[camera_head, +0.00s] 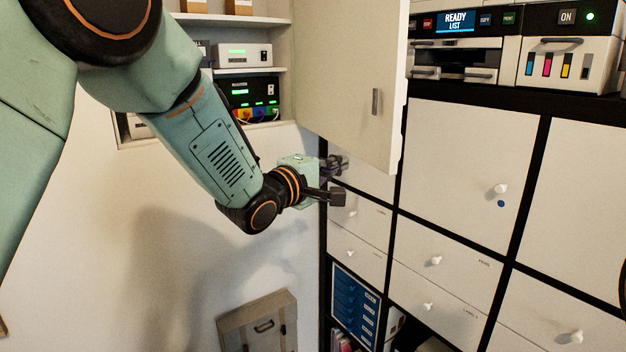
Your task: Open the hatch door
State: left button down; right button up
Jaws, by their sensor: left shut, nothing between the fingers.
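A pale hatch door (345,75) with a small metal handle (376,102) stands swung out from the wall at the upper middle. It stands open beside a wall recess with shelves. My left arm reaches in from the upper left. My left gripper (338,181) is just below the door's lower edge, in front of the white drawers. It is shut with nothing in it, and it looks apart from the handle. The door's hinges cannot be made out. My right gripper is not in view.
The recess shelves (270,70) hold devices with green displays. White drawers with round knobs (436,261) fill the right. A printer (456,60) stands on top of the drawer unit. A small panel with a handle (258,325) is low in the middle.

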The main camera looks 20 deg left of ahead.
pick_arm(q)
jog(key=shift+s+a+b, duration=0.6)
jog(key=shift+s+b, duration=0.1)
jog(key=shift+s, duration=3.65)
jog(key=s+a+f+m+g+y+b, duration=0.2)
jog(key=s+f+m+g, duration=0.15)
jog(key=f, duration=0.85)
jog(key=s+a+f+m+g+y+b, duration=0.2)
jog(key=s+f+m, duration=0.2)
jog(key=f, duration=0.7)
jog(key=s+a+f+m+g+y+b, duration=0.1)
jog(key=s+a+f+m+g+b, duration=0.2)
jog(key=f, duration=0.9)
jog(key=s+f+m+g+y+b, duration=0.1)
jog(key=s+f+g+b, duration=0.7)
jog(key=s+f, duration=2)
jog(key=shift+s+a+f+m+y+b, duration=0.15)
jog(key=shift+s+f+m+y+b, duration=0.2)
jog(key=shift+s+m+b, duration=0.4)
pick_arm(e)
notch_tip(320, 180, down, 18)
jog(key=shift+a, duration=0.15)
pick_arm(q)
jog(key=shift+s+a+r, duration=0.1)
jog(key=shift+s, duration=0.1)
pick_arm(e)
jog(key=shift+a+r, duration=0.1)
